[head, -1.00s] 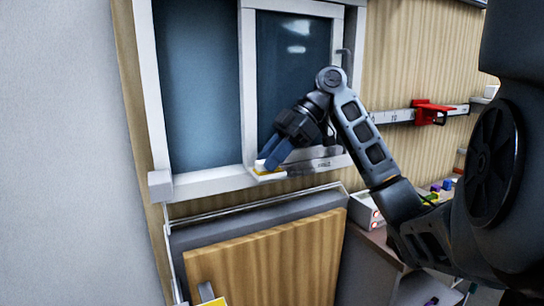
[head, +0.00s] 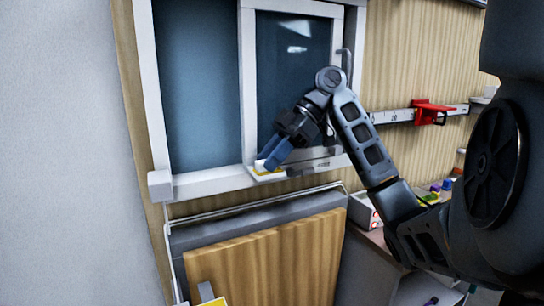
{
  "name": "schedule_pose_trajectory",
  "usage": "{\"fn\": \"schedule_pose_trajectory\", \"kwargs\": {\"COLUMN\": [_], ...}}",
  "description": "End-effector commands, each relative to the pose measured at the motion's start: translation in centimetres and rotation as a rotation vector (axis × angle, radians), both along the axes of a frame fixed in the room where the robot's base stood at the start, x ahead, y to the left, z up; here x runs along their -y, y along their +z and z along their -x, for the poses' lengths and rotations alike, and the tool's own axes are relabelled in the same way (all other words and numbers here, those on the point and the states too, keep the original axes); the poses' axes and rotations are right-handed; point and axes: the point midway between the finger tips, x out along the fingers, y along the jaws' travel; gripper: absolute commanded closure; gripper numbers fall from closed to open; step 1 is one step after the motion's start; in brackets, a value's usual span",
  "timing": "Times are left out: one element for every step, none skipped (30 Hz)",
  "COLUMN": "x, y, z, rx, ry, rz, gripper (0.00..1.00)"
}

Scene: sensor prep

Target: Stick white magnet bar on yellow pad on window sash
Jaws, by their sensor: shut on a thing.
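The window sash (head: 247,85) is a white frame around a dark pane, in the right half of the window. A yellow pad (head: 263,171) shows on a small white piece at the sash's lower left corner. My gripper (head: 268,164) has its blue fingers right at this corner, pointing down and left. It is shut on a small white piece, seemingly the white magnet bar (head: 259,164), mostly hidden by the fingers. I cannot tell whether the bar touches the pad.
A wooden panel (head: 270,262) in a grey frame stands below the window. A rail with a red clamp (head: 432,110) runs along the wall at right. A counter with a white box (head: 364,212) and small coloured items lies at lower right. The left window pane (head: 197,90) is clear.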

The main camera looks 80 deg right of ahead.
Motion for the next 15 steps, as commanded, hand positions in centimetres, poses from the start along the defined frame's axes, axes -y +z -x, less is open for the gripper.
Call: {"fn": "schedule_pose_trajectory", "kwargs": {"x": [-0.05, -0.04, -0.04, -0.05, -0.04, -0.04, -0.02, -0.02, -0.01, 0.0, 0.0, 0.0, 0.0, 0.0, 0.0], "y": [-0.25, -0.25, -0.25, -0.24, -0.23, -0.22, -0.21, -0.2, -0.18, -0.16, -0.16, -0.13, -0.12, -0.1, -0.08], "z": [0.0, 0.01, 0.01, 0.0, 0.0, 0.0, 0.0, 0.0, 0.0, -0.01, -0.01, -0.01, -0.01, 0.0, 0.0], "rx": [-0.005, -0.005, -0.005, -0.005, -0.004, -0.004, -0.004, -0.004, -0.003, -0.003, -0.003, -0.003, -0.002, -0.002, -0.002], "ry": [0.002, 0.002, 0.001, 0.001, 0.001, 0.001, 0.001, 0.001, 0.0, 0.0, 0.0, 0.0, 0.0, 0.0, 0.0], "rz": [-0.002, -0.002, -0.001, -0.001, -0.002, -0.002, -0.001, -0.001, -0.001, -0.001, -0.001, -0.001, 0.0, 0.0, 0.0], "gripper": [1.0, 1.0, 0.72, 0.69, 0.66, 0.63, 0.6, 0.57, 0.53, 0.5, 0.47, 0.44, 0.43, 0.43, 0.43]}}
